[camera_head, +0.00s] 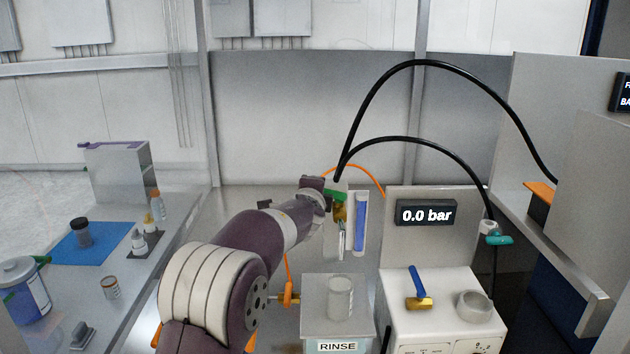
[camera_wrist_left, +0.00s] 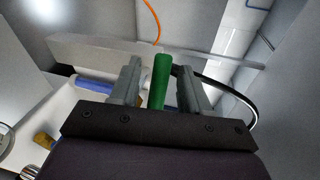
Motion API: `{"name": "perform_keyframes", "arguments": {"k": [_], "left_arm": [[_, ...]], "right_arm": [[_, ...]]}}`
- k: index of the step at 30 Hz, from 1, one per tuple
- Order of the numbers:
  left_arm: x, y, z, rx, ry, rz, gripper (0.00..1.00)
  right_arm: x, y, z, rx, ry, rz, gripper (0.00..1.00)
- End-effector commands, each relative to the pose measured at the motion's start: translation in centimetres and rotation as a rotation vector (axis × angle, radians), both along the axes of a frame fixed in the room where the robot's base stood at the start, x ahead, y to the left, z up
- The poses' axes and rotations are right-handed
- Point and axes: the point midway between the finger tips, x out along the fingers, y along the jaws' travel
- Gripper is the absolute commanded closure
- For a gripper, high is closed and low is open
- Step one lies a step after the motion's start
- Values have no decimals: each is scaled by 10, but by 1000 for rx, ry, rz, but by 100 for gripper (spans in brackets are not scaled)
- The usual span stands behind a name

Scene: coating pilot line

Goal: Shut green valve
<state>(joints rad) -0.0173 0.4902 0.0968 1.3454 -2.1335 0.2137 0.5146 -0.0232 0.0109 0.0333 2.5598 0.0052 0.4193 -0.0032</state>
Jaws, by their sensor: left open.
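The green valve handle (camera_head: 337,194) sits above a brass body (camera_head: 340,212), beside the upright blue-filled tube. My left gripper (camera_head: 328,190) is at this valve, its fingers largely hidden by the wrist in the head view. In the left wrist view the green handle (camera_wrist_left: 160,82) stands between the two grey fingers of my left gripper (camera_wrist_left: 157,72). The fingers are apart, one on each side of the handle; whether either touches it I cannot tell. My right gripper is not in view.
A teal handle (camera_head: 498,240) is at the right. A glass beaker (camera_head: 340,297) stands on the RINSE box. Black hoses arch overhead.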

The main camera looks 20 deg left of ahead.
Motion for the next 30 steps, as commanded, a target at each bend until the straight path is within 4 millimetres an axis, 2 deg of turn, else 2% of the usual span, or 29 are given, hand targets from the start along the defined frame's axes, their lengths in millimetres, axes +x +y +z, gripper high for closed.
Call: {"name": "perform_keyframes", "arguments": {"k": [1, 7, 18, 22, 23, 30], "left_arm": [[9, 2, 3, 1, 2, 0, 54], [32, 5, -5, -1, 0, 0, 54], [37, 6, -10, -2, -1, 1, 54], [37, 6, -9, -2, -1, 0, 96], [37, 6, -9, -2, 0, 0, 100], [37, 6, -9, -3, 0, 10, 100]], "right_arm": [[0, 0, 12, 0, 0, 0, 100], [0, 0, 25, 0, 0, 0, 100], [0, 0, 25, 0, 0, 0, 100], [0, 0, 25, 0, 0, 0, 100], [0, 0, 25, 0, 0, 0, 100], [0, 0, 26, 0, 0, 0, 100]]}}
